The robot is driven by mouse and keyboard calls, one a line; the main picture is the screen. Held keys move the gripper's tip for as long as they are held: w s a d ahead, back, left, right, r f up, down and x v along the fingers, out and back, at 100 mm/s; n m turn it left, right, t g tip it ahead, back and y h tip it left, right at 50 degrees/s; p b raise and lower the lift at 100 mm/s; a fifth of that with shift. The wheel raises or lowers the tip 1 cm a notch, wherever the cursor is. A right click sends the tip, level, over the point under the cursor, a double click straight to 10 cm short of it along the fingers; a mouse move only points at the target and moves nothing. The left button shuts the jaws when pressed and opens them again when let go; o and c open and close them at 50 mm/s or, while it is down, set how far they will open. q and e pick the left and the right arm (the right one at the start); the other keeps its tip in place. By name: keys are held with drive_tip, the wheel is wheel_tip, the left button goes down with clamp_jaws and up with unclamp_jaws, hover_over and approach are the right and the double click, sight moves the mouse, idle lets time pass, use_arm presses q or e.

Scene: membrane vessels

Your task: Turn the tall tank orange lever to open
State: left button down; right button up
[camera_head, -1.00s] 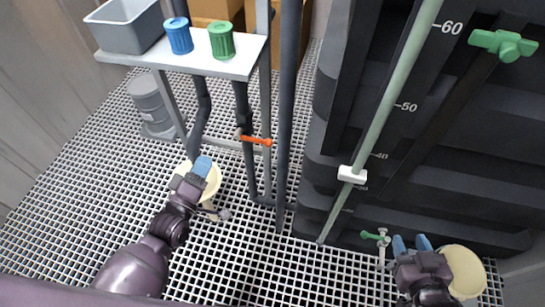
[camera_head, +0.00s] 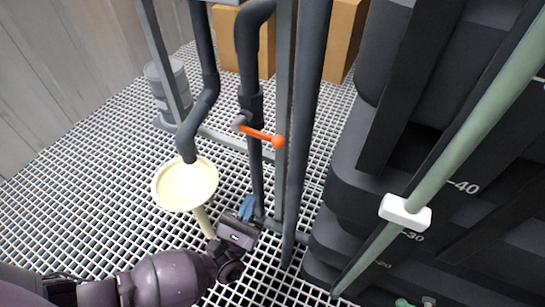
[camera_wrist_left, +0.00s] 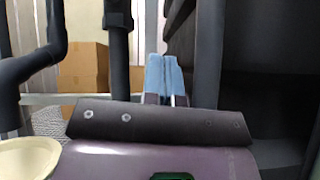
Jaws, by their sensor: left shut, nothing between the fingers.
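The orange lever (camera_head: 262,135) sits on a dark vertical pipe (camera_head: 251,105) in the head view, with its ball end pointing right and slightly down. The tall dark tank (camera_head: 345,210) stands to the right with level marks on its side. My left gripper (camera_head: 247,206) is shut and empty, below the lever and apart from it, just right of the cream funnel. Its blue fingers (camera_wrist_left: 164,75) are together in the left wrist view, where the lever does not show. My right gripper is out of view.
The cream funnel (camera_head: 185,184) stands under a bent pipe (camera_head: 205,100). A grey post (camera_head: 284,110) and a thick dark pipe (camera_head: 306,130) rise right of the lever. A pale green tube (camera_head: 470,130) with a white slider (camera_head: 405,212) runs along the tank. Cardboard boxes (camera_head: 345,40) stand behind.

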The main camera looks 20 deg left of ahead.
sight(257, 134)
use_arm(q)
drive_tip(key=w+r+n+y, duration=0.1)
drive_tip(key=w+r+n, duration=0.1)
drive_tip(key=w+r, duration=0.5)
drive_tip(key=shift+w+r+n+t+b, duration=0.3)
drive_tip(key=shift+r+t+b, duration=0.1)
drive_tip(key=shift+r, duration=1.05)
drive_tip(key=shift+s+a, duration=0.1)
drive_tip(key=shift+s, duration=0.05)
